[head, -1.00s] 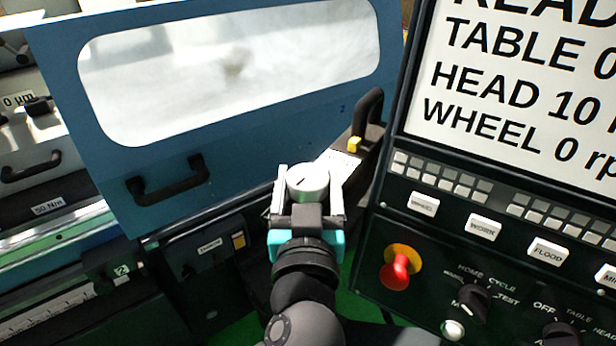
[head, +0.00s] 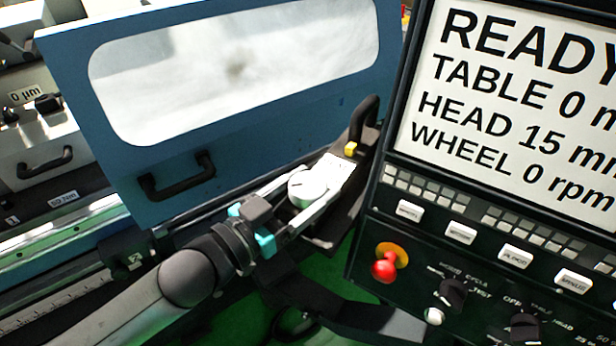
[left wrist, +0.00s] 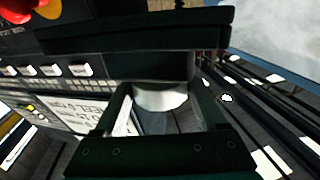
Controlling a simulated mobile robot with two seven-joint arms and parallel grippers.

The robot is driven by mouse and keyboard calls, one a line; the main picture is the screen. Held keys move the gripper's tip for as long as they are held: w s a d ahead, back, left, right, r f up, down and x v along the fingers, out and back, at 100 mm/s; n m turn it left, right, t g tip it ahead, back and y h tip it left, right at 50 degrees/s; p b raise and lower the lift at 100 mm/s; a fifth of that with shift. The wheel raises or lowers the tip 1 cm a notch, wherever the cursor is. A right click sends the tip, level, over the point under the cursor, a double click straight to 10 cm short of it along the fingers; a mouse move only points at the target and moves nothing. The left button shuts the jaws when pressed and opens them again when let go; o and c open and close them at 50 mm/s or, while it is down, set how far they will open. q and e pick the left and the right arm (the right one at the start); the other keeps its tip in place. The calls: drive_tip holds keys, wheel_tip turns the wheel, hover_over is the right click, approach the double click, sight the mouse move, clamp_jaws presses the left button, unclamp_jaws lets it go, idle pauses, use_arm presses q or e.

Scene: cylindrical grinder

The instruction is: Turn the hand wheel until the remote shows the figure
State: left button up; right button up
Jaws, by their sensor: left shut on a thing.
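The hand wheel (head: 306,187) is a small white round knob with a dark mark, on a dark unit beside the machine. I take this unit (head: 362,152), with a black handle, yellow button and pale plate, to be the remote; writing on its plate is too small to read. My left gripper (head: 316,190) is shut on the hand wheel, a finger on either side. In the left wrist view, the white wheel (left wrist: 160,97) shows between the dark fingers, partly hidden. The large screen (head: 520,95) reads READY, TABLE 0, HEAD 15, WHEEL 0 rpm, cut off at right. My right gripper is not in view.
The control panel (head: 470,215) stands close on the right, with a red stop button (head: 384,270), white keys and rotary switches. A blue guard door (head: 75,110) with a window and black handle (head: 178,180) stands behind my left arm. Green floor shows below.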

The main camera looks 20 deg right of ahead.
use_arm(q)
drive_tip(key=m+g+h, duration=0.1)
drive_tip(key=m+g, duration=0.1)
drive_tip(key=shift+w+r+g, duration=0.1)
drive_tip(key=shift+g, duration=0.2)
drive_tip(key=m+g, duration=0.1)
drive_tip(key=g, duration=0.1)
drive_tip(key=shift+m+g+h, duration=0.4)
drive_tip(key=m+g, duration=0.1)
drive_tip(key=g, duration=0.1)
drive_tip(key=m+g+b, duration=0.1)
drive_tip(key=shift+f+g, duration=0.2)
drive_tip(key=shift+g, duration=0.2)
drive_tip(key=shift+s+m+g+b, duration=0.2)
drive_tip(key=shift+m+g+b, duration=1.05)
drive_tip(key=shift+g, duration=0.55)
drive_tip(key=o, duration=1.3)
drive_tip(key=shift+d+r, duration=0.1)
